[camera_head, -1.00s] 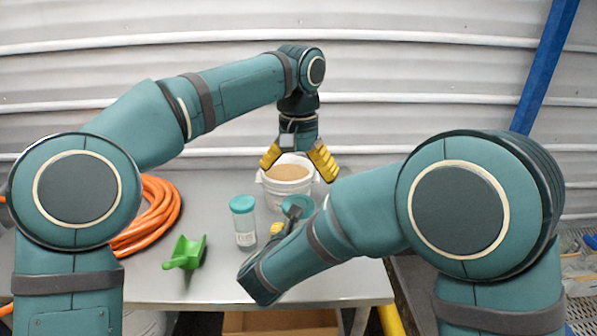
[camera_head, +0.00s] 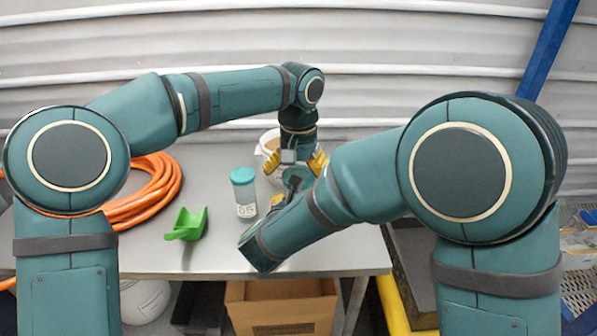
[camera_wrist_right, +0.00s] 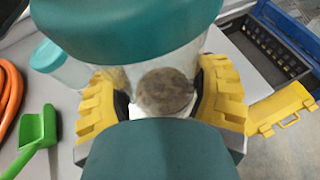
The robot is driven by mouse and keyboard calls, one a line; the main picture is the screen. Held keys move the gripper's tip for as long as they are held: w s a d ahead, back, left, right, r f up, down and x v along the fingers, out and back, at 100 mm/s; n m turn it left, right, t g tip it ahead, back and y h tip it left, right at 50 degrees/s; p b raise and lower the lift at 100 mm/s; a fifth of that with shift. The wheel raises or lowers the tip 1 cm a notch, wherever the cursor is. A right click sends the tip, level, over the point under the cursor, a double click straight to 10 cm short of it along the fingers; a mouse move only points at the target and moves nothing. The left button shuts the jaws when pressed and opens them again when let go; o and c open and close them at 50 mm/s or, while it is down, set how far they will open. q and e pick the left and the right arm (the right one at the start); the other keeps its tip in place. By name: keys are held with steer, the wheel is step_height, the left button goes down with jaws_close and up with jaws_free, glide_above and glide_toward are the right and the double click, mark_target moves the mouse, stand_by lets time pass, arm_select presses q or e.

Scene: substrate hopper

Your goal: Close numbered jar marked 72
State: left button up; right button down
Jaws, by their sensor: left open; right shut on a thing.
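A clear jar (camera_wrist_right: 165,92) with brown contents stands between the yellow fingers of my right gripper (camera_wrist_right: 162,102), which is shut on it. A teal lid (camera_wrist_right: 125,25) is at its top; I cannot tell whether it is seated. The lid also shows in the head view (camera_head: 297,174). My left gripper (camera_head: 295,167) is open, pointing down, just behind and above this lid. In the head view my right forearm hides most of the held jar. No number shows on it. A second teal-lidded jar (camera_head: 245,197) stands upright to the left, its label partly legible.
A green scoop (camera_head: 190,223) and a coiled orange hose (camera_head: 150,195) lie on the metal table (camera_head: 210,262) at left. A white bucket (camera_head: 266,150) stands behind my left gripper. A cardboard box (camera_head: 280,308) is below the table. A yellow case (camera_wrist_right: 282,108) shows in the wrist view.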

arm_select(q)
steer(key=c, duration=1.3)
steer(key=shift+m, duration=0.7)
steer(key=o, duration=1.3)
step_height(320, 180, up, 12)
steer(key=shift+w, duration=0.1)
